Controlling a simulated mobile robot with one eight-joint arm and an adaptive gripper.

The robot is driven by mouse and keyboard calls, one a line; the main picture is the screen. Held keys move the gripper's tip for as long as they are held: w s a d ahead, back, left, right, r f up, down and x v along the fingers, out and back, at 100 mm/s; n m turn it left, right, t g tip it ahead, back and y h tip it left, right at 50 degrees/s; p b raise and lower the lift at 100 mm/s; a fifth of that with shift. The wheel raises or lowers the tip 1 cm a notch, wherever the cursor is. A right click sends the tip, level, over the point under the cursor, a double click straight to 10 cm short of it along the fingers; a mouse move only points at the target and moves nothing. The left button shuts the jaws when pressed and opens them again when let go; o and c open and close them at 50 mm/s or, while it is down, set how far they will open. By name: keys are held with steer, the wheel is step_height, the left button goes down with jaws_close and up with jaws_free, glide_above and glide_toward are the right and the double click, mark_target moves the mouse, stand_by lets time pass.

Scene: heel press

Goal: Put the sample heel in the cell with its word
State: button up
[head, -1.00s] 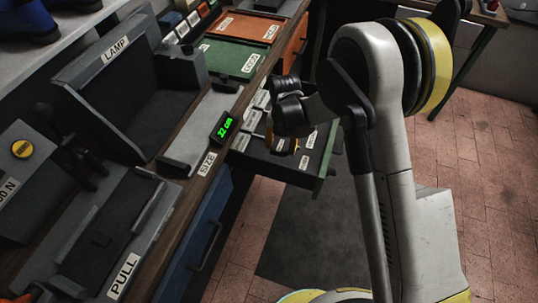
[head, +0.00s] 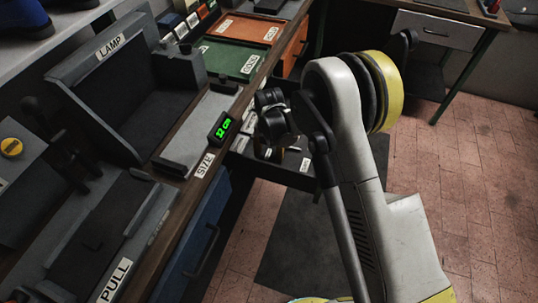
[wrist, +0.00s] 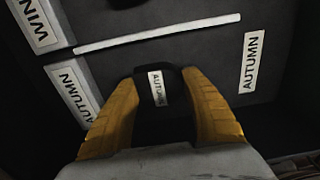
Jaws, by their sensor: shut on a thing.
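The sample heel (wrist: 156,110) is a small dark block with a white AUTUMN label on it. My gripper (wrist: 160,84) is shut on it, with a yellow finger on each side. In the head view my gripper (head: 268,150) is at the open drawer (head: 292,178); my arm hides part of the drawer. In the wrist view, a white divider (wrist: 155,35) crosses the dark drawer floor. An AUTUMN label (wrist: 75,92) lies left of the heel, and another AUTUMN label (wrist: 250,62) is to the right. I cannot tell whether the heel touches the floor.
A partly cut-off winter label (wrist: 38,22) lies beyond the divider. A dark shape (wrist: 128,3) shows at the top edge.

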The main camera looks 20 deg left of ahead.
mark_target(269, 154)
steer(key=o, duration=1.1)
steer(key=shift+o, duration=0.2)
step_height(269, 154, up, 12)
steer(key=p, duration=0.4)
steer(key=shift+r+p, duration=0.15)
steer(key=shift+p, duration=0.2)
